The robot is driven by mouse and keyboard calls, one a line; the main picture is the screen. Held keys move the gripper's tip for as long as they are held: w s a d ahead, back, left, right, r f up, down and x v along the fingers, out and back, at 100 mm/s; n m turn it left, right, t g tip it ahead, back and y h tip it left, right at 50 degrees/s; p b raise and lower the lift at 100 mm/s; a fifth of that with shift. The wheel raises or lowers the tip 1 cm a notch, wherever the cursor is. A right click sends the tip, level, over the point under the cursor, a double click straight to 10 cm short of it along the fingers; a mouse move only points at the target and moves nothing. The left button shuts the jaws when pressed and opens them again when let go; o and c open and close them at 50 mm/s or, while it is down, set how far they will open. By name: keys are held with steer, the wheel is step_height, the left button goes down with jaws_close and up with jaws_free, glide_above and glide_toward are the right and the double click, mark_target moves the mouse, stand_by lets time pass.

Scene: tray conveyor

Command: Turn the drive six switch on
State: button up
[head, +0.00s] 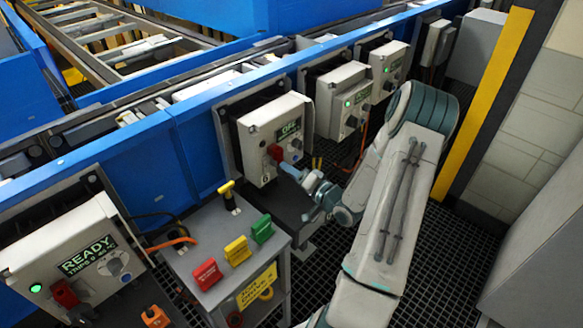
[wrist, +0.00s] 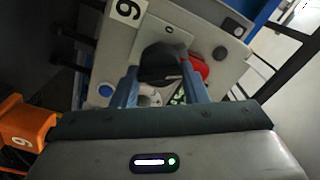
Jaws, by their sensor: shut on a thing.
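The grey drive box (head: 268,135) stands in the middle of the head view; its green screen appears to read OFF and a red handle (head: 275,152) is on its front. My gripper (head: 305,182) reaches it from the lower right. In the wrist view the box face (wrist: 205,30) carries a white plate with a digit, a 6 or 9 by its orientation. My gripper's two blue fingers (wrist: 163,88) close around a dark switch knob (wrist: 160,62). The red handle (wrist: 197,68) shows just right of the knob, partly behind the right finger. The finger contact is partly hidden.
A grey cart (head: 210,245) with red, yellow and green tags stands left of my gripper. A box reading READY (head: 70,255) is at lower left. More drive boxes (head: 345,98) line the blue rail. An orange numbered block (wrist: 28,122) is at left in the wrist view.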

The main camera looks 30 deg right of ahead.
steer(key=m+p, duration=0.2)
steer(key=m, duration=0.3)
steer(key=shift+f+m+p, duration=0.15)
steer(key=shift+m+p, duration=0.25)
stand_by(0.4)
steer(key=o, duration=1)
steer(key=shift+c, duration=0.2)
steer(key=shift+s, duration=0.1)
steer(key=b+v, duration=0.1)
steer(key=v, duration=1.2)
steer(key=shift+s, duration=0.35)
steer(key=shift+d, duration=0.1)
